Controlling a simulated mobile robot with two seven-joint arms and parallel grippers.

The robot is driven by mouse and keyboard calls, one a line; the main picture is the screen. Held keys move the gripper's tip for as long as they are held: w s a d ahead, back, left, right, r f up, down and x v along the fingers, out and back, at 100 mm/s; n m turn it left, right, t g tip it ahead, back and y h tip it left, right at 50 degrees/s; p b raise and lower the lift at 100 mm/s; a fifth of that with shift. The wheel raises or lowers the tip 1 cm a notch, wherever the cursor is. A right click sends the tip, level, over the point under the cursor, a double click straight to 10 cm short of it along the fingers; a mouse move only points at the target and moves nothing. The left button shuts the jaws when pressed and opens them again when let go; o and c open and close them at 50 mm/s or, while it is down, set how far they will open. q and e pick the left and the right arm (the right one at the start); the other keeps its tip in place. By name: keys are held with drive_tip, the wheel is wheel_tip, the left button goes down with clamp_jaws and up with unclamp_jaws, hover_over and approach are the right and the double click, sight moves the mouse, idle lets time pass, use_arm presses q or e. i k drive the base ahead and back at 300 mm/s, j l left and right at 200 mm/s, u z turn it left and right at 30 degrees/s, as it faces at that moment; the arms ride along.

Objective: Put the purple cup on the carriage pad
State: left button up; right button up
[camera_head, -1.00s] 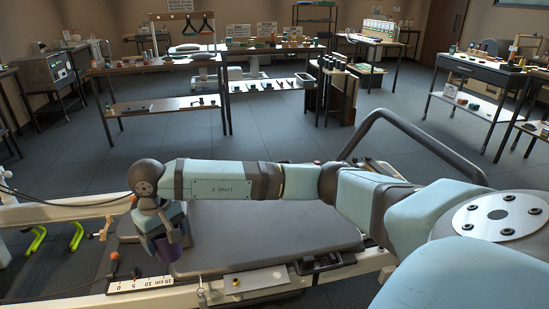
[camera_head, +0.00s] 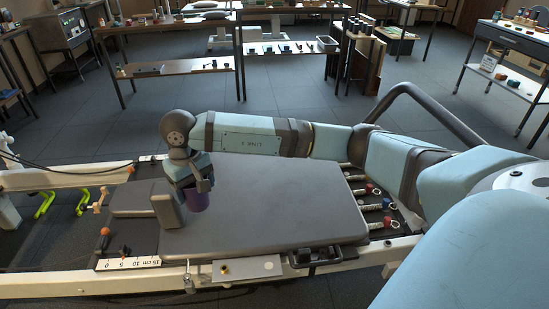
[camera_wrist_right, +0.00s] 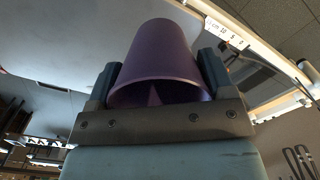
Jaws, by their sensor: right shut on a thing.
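The purple cup (camera_head: 196,200) is in my right gripper (camera_head: 199,187), above the left end of the grey carriage pad (camera_head: 270,205). The grey shoulder block (camera_head: 166,207) stands just left of it. In the right wrist view the cup (camera_wrist_right: 160,60) sits between both fingers of the right gripper (camera_wrist_right: 158,80), which are shut on it. Fingers and wrist hide part of the cup in the head view. I cannot tell whether its base touches the pad. My left gripper is not in view.
The light frame rail (camera_head: 90,285) with a centimetre scale (camera_head: 130,263) runs along the near side. Springs with coloured ends (camera_head: 375,205) lie right of the pad. A dark curved bar (camera_head: 440,105) rises behind. Most of the pad's middle and right is clear.

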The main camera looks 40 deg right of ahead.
sight(276, 188)
drive_tip(key=i+l, duration=0.1)
drive_tip(key=l, duration=1.25)
drive_tip(key=i, duration=0.05)
